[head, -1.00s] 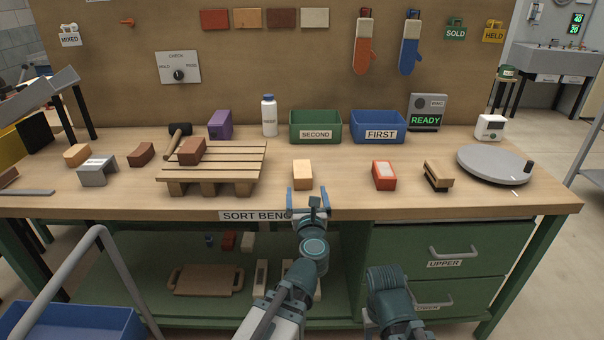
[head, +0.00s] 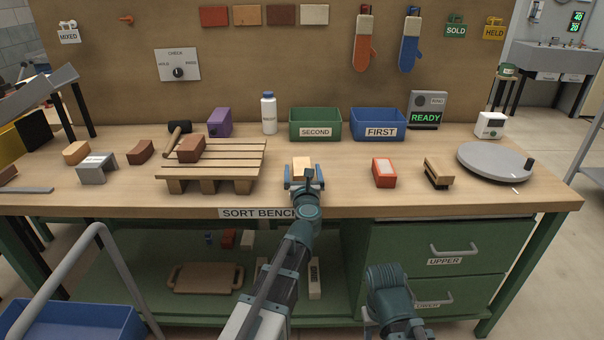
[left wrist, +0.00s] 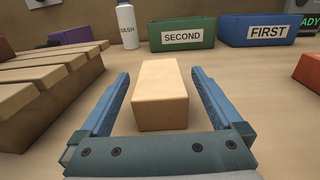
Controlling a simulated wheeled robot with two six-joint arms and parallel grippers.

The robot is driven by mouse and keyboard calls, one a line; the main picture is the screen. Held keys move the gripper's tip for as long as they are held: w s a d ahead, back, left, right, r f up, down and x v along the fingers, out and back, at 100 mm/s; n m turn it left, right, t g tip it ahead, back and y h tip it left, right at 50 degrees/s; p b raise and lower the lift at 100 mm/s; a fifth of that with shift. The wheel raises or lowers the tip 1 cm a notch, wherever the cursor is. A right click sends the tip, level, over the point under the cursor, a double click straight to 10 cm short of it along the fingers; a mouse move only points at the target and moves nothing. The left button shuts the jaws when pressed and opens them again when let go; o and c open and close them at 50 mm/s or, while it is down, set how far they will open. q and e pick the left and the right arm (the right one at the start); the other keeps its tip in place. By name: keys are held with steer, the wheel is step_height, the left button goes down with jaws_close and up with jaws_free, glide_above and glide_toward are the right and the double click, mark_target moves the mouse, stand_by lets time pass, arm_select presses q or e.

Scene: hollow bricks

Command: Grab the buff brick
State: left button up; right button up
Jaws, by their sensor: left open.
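The buff brick (head: 302,163) lies on the bench top near the front edge, just right of the wooden pallet. In the left wrist view the buff brick (left wrist: 160,94) sits between the two blue fingers, with a gap on each side. My left gripper (head: 303,172) is open around the near part of the brick, and it also shows in the left wrist view (left wrist: 160,90). The gripper hides the brick's lower front in the head view. My right arm shows low at the front, but I cannot make out its gripper's fingers.
The slatted pallet (head: 213,150) with a brown brick (head: 191,149) on it stands to the left. A red brick (head: 384,173) lies to the right. The green SECOND bin (head: 315,125) and blue FIRST bin (head: 378,125) stand behind. Bare bench surrounds the buff brick.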

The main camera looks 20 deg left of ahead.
mark_target(299, 163)
arm_select(q)
steer(key=x, duration=0.3)
steer(key=shift+s, duration=0.1)
steer(key=shift+c, duration=0.3)
jaws_close()
